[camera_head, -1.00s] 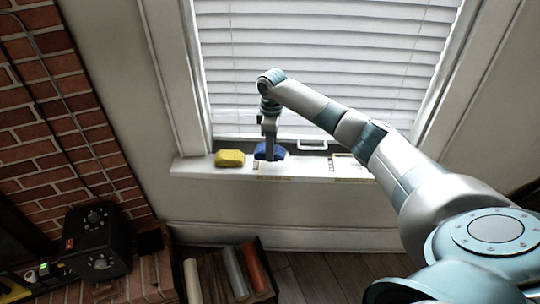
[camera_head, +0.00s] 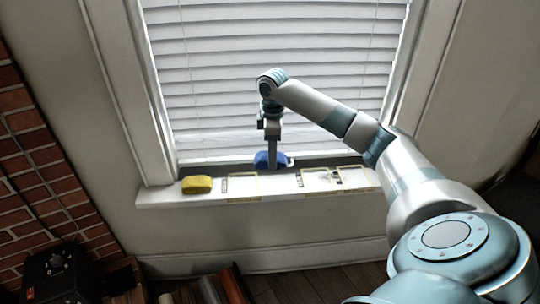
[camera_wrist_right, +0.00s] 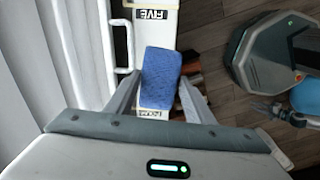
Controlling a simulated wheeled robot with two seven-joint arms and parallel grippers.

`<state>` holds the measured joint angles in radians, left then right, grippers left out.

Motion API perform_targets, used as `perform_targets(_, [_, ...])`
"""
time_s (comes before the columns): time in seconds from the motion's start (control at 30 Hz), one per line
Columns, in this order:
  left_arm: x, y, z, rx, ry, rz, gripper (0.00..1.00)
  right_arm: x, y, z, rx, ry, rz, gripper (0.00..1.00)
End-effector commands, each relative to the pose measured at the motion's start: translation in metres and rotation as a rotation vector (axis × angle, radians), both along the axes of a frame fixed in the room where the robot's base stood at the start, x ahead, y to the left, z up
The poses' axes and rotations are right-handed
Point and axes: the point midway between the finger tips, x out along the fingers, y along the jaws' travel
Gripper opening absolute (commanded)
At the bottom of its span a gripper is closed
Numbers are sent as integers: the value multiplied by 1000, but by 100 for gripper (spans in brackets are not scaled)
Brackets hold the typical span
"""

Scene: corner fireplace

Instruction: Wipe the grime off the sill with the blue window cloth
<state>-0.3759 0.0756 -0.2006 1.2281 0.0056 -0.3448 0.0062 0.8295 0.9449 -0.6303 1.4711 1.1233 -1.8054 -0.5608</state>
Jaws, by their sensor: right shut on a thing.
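The blue window cloth (camera_head: 262,159) is a thick blue pad, also visible between the fingers in the right wrist view (camera_wrist_right: 160,78). My right gripper (camera_head: 273,163) is shut on it, at the back of the white sill (camera_head: 160,198). I cannot tell whether the cloth touches the sill. The sill carries outlined, labelled rectangles; the left one (camera_head: 243,187) looks pale inside, and a small mark (camera_head: 327,176) shows near the right ones. I cannot clearly tell grime from markings.
A yellow sponge (camera_head: 197,184) lies on the sill's left end. The window with closed blinds (camera_head: 270,60) rises behind, with a white handle in the right wrist view (camera_wrist_right: 122,55). A brick wall (camera_head: 40,170) and black box (camera_head: 58,275) are at left.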

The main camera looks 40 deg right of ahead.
Motion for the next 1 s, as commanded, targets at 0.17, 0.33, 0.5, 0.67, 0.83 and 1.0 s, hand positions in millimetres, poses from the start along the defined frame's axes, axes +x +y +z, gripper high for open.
perform_targets(0.17, [-1,-1,0,-2,-1,0,31,0,0,0,0,0,0,27])
perform_targets(0.33, [0,-1,0,-2,-4,0,31,0,0,0,0,0,0,31])
perform_targets(0.5, [1,-2,0,-3,-6,0,31,1,2,0,1,-1,-3,31])
perform_targets(0.67, [5,-2,1,-3,-10,0,31,2,18,3,2,-6,-31,31])
perform_targets(0.83, [8,-2,2,-3,-13,-1,31,2,57,10,10,-16,-106,31])
perform_targets(1.0, [8,-2,2,-3,-12,-1,31,-6,114,20,21,-23,-225,31])
